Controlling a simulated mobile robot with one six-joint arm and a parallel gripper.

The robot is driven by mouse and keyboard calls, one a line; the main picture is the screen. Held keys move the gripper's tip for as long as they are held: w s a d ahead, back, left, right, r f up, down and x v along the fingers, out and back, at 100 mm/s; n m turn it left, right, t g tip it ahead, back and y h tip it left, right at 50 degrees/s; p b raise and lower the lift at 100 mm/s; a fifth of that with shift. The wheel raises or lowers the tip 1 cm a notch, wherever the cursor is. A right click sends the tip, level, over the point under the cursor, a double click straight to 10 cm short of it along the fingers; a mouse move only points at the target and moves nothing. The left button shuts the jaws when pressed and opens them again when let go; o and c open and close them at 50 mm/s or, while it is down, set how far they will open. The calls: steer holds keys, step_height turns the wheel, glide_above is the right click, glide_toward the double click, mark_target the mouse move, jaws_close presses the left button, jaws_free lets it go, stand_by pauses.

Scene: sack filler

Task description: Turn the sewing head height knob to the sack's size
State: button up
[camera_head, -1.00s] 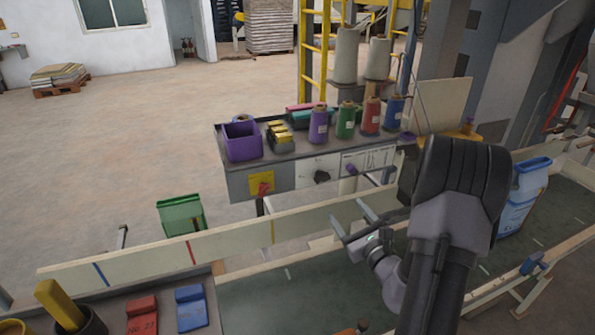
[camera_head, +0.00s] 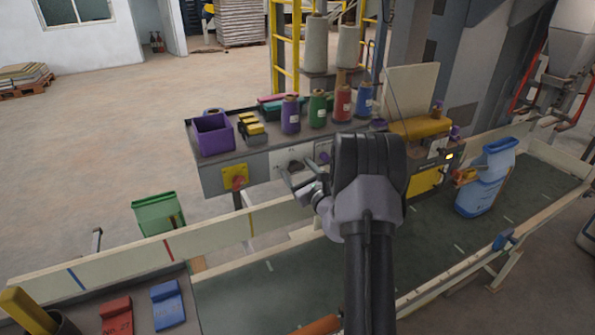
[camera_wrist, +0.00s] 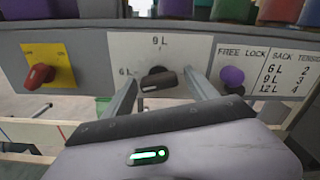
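The black height knob (camera_wrist: 158,79) sits on a white dial plate on the front panel, with "9 L" above it and "6 L" to its left. A pale mark shows low on the knob; I cannot tell which size it points to. In the head view the knob (camera_head: 295,165) is partly behind my gripper (camera_head: 300,177). In the wrist view my gripper (camera_wrist: 160,86) is open, one finger on each side of the knob; contact is not clear.
A red knob on a yellow plate (camera_wrist: 49,68) is left of the dial. A purple "FREE LOCK" knob (camera_wrist: 231,76) and a sack tension table (camera_wrist: 288,77) are right. Thread cones (camera_head: 318,107) and a purple bin (camera_head: 212,136) stand above the panel.

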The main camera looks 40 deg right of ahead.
steer(key=c, duration=1.3)
steer(key=shift+o, duration=0.2)
steer(key=m+p, duration=0.3)
steer(key=m, duration=0.1)
steer(key=shift+a+r+m, duration=0.1)
steer(key=shift+a+m, duration=0.05)
steer(key=shift+m, duration=0.25)
steer(key=m+p, duration=0.3)
steer(key=m, duration=0.2)
steer(key=shift+a, duration=0.1)
steer(key=m+p, duration=0.3)
steer(key=m, duration=0.2)
steer(key=shift+w+r+m, duration=0.1)
steer(key=shift+m, duration=0.3)
steer(key=m+p, duration=0.2)
steer(key=m, duration=0.2)
steer(key=shift+a+m, duration=0.1)
steer(key=shift+m, duration=0.6)
